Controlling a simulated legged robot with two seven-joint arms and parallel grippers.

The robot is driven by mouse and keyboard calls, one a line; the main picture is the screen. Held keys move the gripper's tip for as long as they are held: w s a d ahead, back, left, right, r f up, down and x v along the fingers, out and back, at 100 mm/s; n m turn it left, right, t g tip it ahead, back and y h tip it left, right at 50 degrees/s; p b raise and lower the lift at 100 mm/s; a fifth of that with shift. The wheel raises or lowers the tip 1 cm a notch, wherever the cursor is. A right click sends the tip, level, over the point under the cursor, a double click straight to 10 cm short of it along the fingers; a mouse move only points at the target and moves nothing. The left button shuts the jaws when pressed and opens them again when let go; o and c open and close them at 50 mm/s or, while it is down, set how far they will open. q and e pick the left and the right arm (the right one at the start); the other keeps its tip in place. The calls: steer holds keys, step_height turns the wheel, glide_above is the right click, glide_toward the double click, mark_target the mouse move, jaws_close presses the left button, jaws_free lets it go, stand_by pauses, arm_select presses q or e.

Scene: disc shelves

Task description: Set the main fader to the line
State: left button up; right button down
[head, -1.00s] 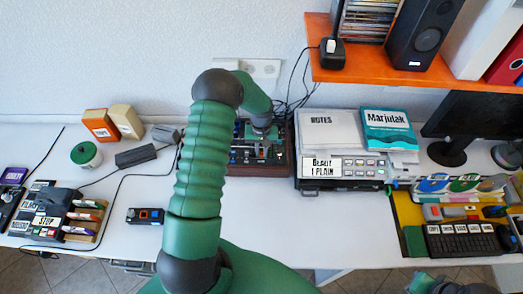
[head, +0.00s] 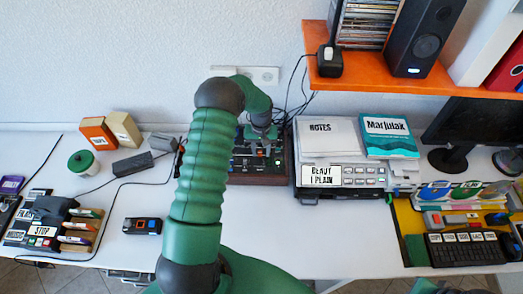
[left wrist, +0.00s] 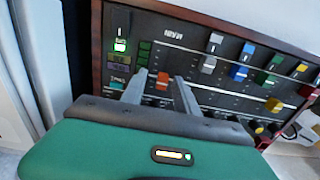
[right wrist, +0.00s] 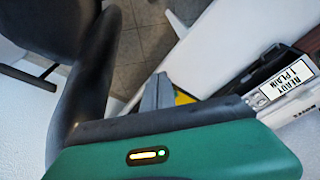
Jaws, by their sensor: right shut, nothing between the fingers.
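The mixer panel (left wrist: 225,30) is dark with a wooden edge, and it also shows at the back of the desk in the head view (head: 262,178). An orange-red fader cap (left wrist: 162,80) sits near its left side in the left wrist view, below small white lettering I cannot read surely. Thin white lines cross the panel. My left gripper (left wrist: 160,78) is open, one finger on each side of the orange-red cap; I cannot tell whether they touch it. In the head view my left gripper (head: 263,146) hangs over the mixer. My right gripper (right wrist: 157,92) is shut and empty.
White, blue, green and yellow caps stand right of the fingers on the panel. A device with a book (head: 390,136) stands right of the mixer. Cables lie behind it. An orange shelf (head: 420,83) overhangs at the right. The desk front is mostly clear.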

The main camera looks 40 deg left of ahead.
mark_target(261, 152)
arm_select(q)
steer(key=shift+a, duration=0.25)
step_height(261, 152, up, 16)
steer(key=shift+r+b, duration=0.25)
steer(key=shift+b, duration=0.15)
steer(key=shift+w+d, duration=0.1)
steer(key=shift+d, duration=0.1)
